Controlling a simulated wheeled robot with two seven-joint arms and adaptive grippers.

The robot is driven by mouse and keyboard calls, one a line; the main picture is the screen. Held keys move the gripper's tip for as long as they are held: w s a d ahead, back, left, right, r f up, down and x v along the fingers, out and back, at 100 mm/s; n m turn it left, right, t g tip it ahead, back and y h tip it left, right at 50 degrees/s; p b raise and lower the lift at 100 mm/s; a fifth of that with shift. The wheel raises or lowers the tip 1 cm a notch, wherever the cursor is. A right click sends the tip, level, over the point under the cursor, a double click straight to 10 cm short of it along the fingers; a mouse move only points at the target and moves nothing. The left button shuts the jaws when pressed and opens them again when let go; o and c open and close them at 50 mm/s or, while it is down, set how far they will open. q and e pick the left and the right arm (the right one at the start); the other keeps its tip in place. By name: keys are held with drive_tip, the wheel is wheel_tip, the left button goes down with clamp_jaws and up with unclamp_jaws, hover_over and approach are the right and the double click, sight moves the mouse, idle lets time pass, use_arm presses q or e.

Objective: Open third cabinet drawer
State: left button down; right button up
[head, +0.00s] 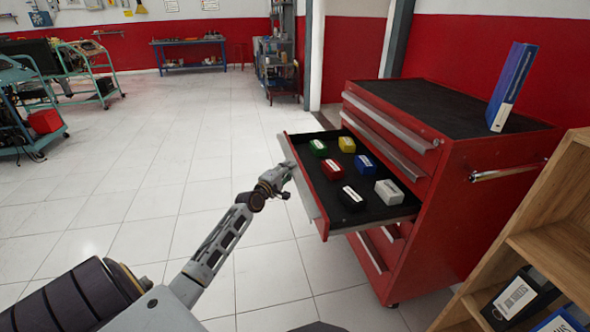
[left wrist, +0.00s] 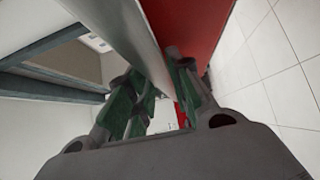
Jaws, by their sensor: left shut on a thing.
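The red tool cabinet (head: 468,180) stands at the right in the head view. One of its drawers (head: 330,229) is pulled well out to the left, below shut drawers. Several small labelled boxes lie on its black liner, among them a green box (head: 318,147), a red box (head: 332,169) and a black box (head: 351,198). My left gripper (head: 284,180) is at the drawer's front edge. In the left wrist view my left gripper (left wrist: 160,105) has its fingers on both sides of the pale handle strip (left wrist: 130,35), shut on it. My right gripper is not in view.
A blue binder (head: 512,87) stands on the cabinet top. A wooden shelf (head: 560,215) with binders is close at the lower right. Engine trainers on green frames (head: 90,70) stand far left. The tiled floor left of the drawer is clear.

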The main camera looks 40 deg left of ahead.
use_arm(q)
drive_tip(key=s+a, duration=0.1)
drive_tip(key=s+a+f, duration=0.1)
drive_tip(key=s, duration=0.1)
drive_tip(key=shift+s+a+b, duration=0.2)
drive_tip(key=shift+a+b, duration=0.05)
drive_tip(key=shift+b, duration=0.05)
drive_tip(key=c, duration=1.4)
unclamp_jaws()
drive_tip(key=shift+o, duration=0.2)
drive_tip(key=shift+w+r, duration=0.1)
drive_tip(key=shift+r, duration=0.1)
drive_tip(key=shift+a, duration=0.1)
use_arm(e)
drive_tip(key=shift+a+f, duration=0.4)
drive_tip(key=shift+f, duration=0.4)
use_arm(q)
drive_tip(key=shift+r, duration=0.1)
drive_tip(key=shift+s, duration=0.2)
drive_tip(key=s+d, duration=0.1)
drive_tip(key=s, duration=1)
drive_tip(key=shift+s, duration=0.3)
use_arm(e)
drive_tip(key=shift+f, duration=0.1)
